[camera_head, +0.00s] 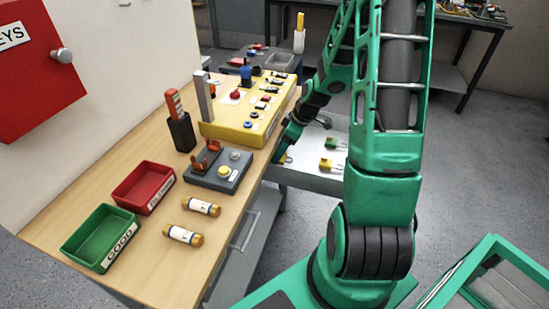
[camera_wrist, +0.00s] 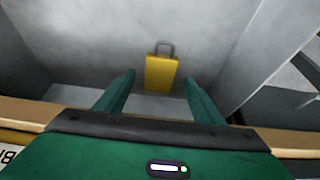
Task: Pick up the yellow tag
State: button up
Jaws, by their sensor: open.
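The yellow tag (camera_wrist: 161,73) shows in the wrist view as a flat yellow block with a dark grey loop at its top. It lies on a grey surface, ahead of and between the fingertips of my gripper (camera_wrist: 159,78). My gripper is open, with a finger on each side of the tag's line and nothing held. I cannot tell how far the tag is from the fingertips. In the head view my gripper (camera_head: 281,152) is small and partly hidden at the bench's right edge, with a bit of yellow beside it.
The bench holds a yellow control box (camera_head: 238,128), red bin (camera_head: 144,187), green bin (camera_head: 98,238) and two fuses. The bench edge is close to my gripper.

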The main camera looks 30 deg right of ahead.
jog(key=shift+x, duration=1.05)
jog(key=c, duration=1.1)
jog(key=shift+r, duration=0.15)
jog(key=shift+w+r, duration=0.1)
jog(key=shift+r, duration=0.35)
jog(key=s+d, duration=0.1)
jog(key=s, duration=0.1)
jog(key=s+d, duration=0.4)
jog(key=shift+s, duration=0.1)
notch_tip(320, 180, up, 14)
jog(key=shift+s+f, duration=0.1)
